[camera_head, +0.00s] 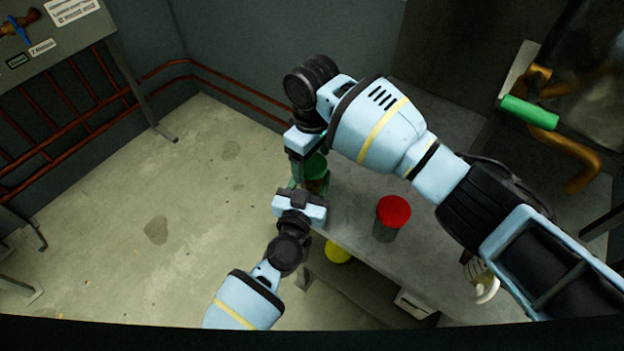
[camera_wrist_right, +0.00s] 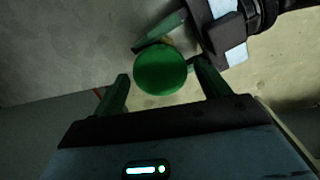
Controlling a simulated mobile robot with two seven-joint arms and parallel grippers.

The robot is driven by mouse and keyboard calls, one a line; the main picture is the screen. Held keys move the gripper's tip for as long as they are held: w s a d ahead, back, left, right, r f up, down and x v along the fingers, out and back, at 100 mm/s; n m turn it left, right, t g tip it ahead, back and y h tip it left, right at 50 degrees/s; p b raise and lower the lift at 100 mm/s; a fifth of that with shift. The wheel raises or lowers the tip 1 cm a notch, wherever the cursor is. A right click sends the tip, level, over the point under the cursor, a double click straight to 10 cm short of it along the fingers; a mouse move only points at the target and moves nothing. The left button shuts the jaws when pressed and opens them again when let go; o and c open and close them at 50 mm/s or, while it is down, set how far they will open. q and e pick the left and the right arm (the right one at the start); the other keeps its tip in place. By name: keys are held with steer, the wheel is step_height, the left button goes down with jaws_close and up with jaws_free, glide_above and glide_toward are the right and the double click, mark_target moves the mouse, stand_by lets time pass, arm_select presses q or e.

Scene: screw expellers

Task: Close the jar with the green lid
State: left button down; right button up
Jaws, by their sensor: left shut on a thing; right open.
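The green lid (camera_wrist_right: 160,69) shows as a round disc from above in the right wrist view. In the head view the lid (camera_head: 316,165) sits at the top of a jar (camera_head: 317,186), partly hidden by my grippers; whether it is fully seated I cannot tell. My left gripper (camera_head: 308,188) is shut on the jar from the near side, below the lid. It also shows at the upper right in the wrist view. My right gripper (camera_wrist_right: 160,72) is open above the lid, with one finger on either side and gaps between fingers and lid.
A jar with a red lid (camera_head: 393,212) stands on the grey table (camera_head: 355,205), right of the green one. A yellow round thing (camera_head: 338,252) is lower down by the table's edge. A whitish object (camera_head: 484,282) lies at the right, partly behind my right arm.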

steer(key=c, duration=1)
steer(key=m, duration=0.4)
steer(key=shift+f, duration=0.1)
steer(key=m, duration=0.4)
steer(key=o, duration=1.2)
step_height(320, 180, up, 12)
steer(key=shift+r, duration=0.1)
arm_select(q)
steer(key=c, duration=0.6)
jaws_free()
